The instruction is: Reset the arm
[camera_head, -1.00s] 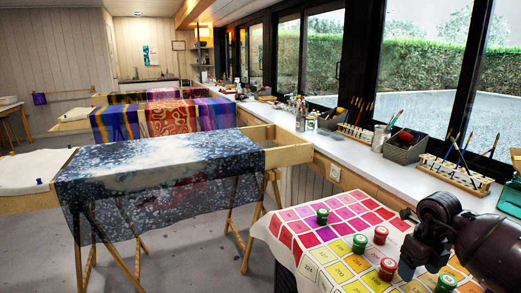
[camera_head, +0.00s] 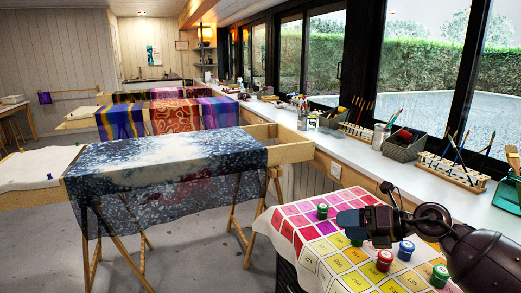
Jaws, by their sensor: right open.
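My right arm comes in from the right edge, with my right gripper (camera_head: 352,220) above the colour chart cloth (camera_head: 310,262) on the small table. The gripper is open and points left, and I see nothing between its fingers. It hides part of the chart and partly covers the view of the jars around it. My left gripper is not in view.
On the chart stand a green jar (camera_head: 322,211), a red jar (camera_head: 384,260), a blue jar (camera_head: 405,250) and another green jar (camera_head: 439,275). A brush rack (camera_head: 452,172) stands on the white counter behind. A blue patterned silk (camera_head: 165,165) drapes over a wooden frame at left.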

